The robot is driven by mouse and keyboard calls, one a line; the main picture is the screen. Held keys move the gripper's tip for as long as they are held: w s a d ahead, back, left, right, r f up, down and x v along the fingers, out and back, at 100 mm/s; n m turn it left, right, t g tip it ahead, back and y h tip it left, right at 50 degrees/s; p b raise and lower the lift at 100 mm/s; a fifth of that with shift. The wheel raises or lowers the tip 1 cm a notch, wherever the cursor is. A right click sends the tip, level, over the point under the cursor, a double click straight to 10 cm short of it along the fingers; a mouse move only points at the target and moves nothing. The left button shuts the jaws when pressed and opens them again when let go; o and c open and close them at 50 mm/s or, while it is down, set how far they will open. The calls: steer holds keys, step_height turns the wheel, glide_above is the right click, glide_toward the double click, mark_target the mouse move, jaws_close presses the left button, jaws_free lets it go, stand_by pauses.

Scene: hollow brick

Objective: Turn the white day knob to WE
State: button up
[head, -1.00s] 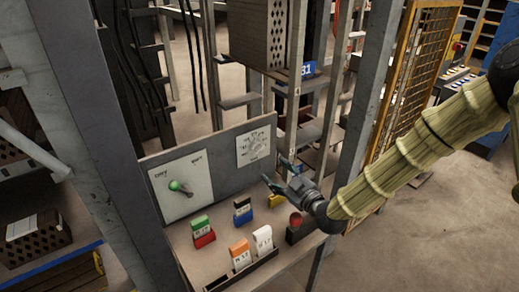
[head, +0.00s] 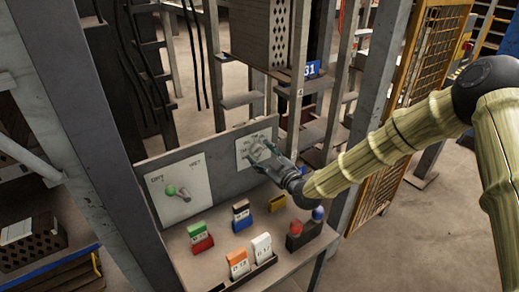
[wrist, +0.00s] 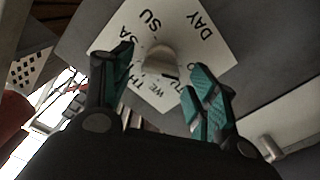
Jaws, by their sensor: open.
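The white day card (head: 243,152) is on the upright grey panel, partly covered by my gripper (head: 262,158) in the head view. In the wrist view the card (wrist: 208,30) carries printed letters, with DAY, SU, SA, TH and WE readable. The pale day knob (wrist: 161,62) stands out from the card's middle. My gripper (wrist: 164,68) is open, with one teal finger on each side of the knob. I cannot tell whether either finger touches it. The knob's pointing direction is not clear.
Left on the panel is another white card (head: 178,208) with a green-tipped lever (head: 172,191). Coloured blocks, including a red-green one (head: 200,237), stand on the desk below. A metal post (head: 375,110) rises behind.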

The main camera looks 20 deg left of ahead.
steer(key=shift+x, duration=1.05)
steer(key=shift+d, duration=0.1)
steer(key=shift+f, duration=0.1)
steer(key=c, duration=1)
steer(key=shift+w+f, duration=0.1)
